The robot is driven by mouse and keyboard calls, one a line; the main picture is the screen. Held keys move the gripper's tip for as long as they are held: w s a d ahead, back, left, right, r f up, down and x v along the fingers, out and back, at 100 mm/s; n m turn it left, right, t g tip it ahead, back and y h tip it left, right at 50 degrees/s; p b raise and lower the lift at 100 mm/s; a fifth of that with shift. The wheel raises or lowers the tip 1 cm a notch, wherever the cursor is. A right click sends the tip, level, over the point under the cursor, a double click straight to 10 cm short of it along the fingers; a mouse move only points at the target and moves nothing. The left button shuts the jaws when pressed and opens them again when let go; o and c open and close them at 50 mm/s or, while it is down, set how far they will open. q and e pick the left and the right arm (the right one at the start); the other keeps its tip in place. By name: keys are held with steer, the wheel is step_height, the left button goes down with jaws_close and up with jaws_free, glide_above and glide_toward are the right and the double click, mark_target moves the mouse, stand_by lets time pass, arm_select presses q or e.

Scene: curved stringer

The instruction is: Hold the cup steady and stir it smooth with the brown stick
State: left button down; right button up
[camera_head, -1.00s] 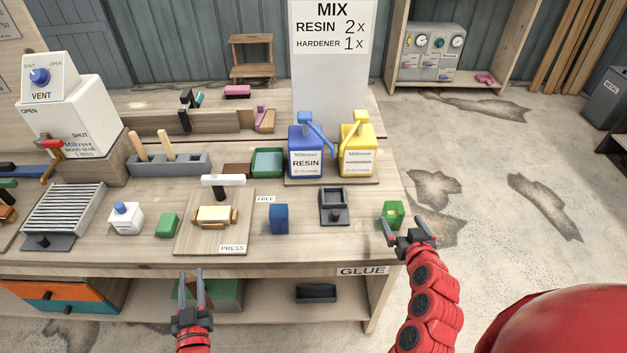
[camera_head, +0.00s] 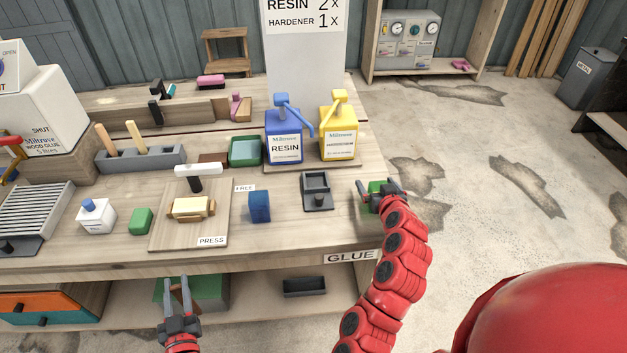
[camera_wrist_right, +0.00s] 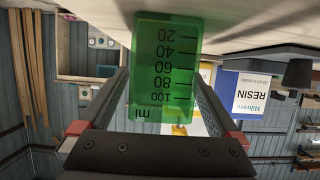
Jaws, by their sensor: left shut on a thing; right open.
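The green measuring cup (camera_head: 374,187) stands near the table's right edge, partly hidden by my right gripper. In the right wrist view the cup (camera_wrist_right: 165,55) shows ml marks between the fingers. My right gripper (camera_head: 384,190) is open around the cup. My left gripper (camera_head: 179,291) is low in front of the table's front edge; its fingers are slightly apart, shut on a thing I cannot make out. Two wooden sticks stand in a grey rack at the back left: a darker tan one (camera_head: 106,138) and a paler one (camera_head: 136,137).
Blue resin jug (camera_head: 284,148) and yellow hardener jug (camera_head: 339,138) stand behind the cup. A dark grey holder (camera_head: 317,192), a blue block (camera_head: 259,207) and the press board (camera_head: 220,226) lie to its left. A small green block (camera_head: 141,221) and white bottle (camera_head: 96,216) are further left.

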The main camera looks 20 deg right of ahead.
steer(key=c, duration=1.4)
